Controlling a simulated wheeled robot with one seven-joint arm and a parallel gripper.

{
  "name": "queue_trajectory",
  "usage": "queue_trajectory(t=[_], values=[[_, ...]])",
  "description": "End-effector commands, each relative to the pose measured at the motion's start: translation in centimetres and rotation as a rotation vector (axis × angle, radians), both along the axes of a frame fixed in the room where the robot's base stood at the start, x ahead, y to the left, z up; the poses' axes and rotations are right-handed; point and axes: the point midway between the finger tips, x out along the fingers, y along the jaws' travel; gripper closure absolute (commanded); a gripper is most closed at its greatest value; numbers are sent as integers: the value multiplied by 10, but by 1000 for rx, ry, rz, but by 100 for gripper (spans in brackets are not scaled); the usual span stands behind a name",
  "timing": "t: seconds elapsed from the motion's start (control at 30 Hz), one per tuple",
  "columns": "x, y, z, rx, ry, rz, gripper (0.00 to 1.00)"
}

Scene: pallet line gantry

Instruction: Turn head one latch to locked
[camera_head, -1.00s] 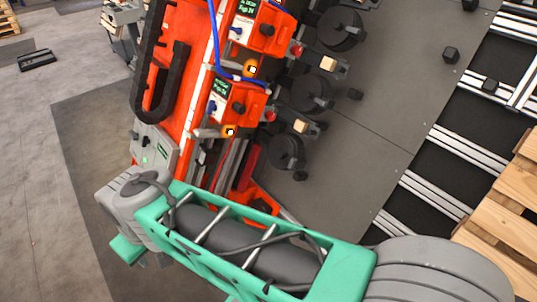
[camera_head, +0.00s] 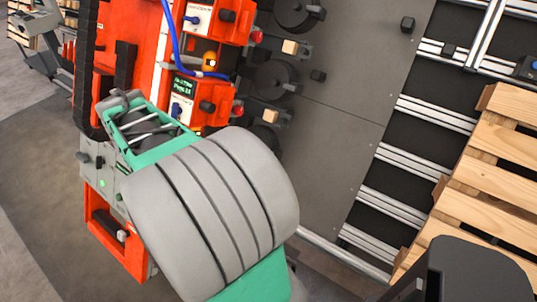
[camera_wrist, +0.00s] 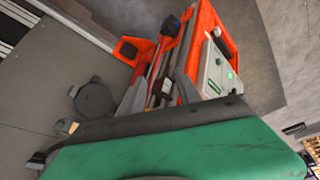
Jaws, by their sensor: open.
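Two orange head units show in the head view, an upper one (camera_head: 232,30) and a lower one (camera_head: 214,92). Each has a small display panel, a small blue part and a black knob. Their labels are too small to read, so I cannot tell which is head one or how its latch stands. My arm's green and grey links cover the area below the lower unit.
A grey control box with a green light (camera_head: 101,166) is on the machine's left side. Black discs (camera_head: 272,80) and small wooden blocks stand right of the heads. A blue hose (camera_head: 170,40) hangs across them. A wooden pallet (camera_head: 505,150) lies at right beside metal rails (camera_head: 425,112).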

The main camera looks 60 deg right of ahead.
Motion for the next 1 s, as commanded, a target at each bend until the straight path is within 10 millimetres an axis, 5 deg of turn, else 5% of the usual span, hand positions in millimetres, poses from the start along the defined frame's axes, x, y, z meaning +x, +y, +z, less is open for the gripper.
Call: queue_trajectory(t=[0.03,0.1,0.2,0.3,0.43,0.8,1.0], values=[[-8,-75,-31,-5,5,-210,60],[-34,-167,-53,-21,-7,-474,60],[-78,-251,-77,-44,-22,-727,60],[-116,-299,-94,-60,-29,-884,60],[-140,-324,-106,-71,-34,-972,60],[-142,-347,-162,-71,-34,-970,60],[-143,-353,-174,-72,-37,-968,60]])
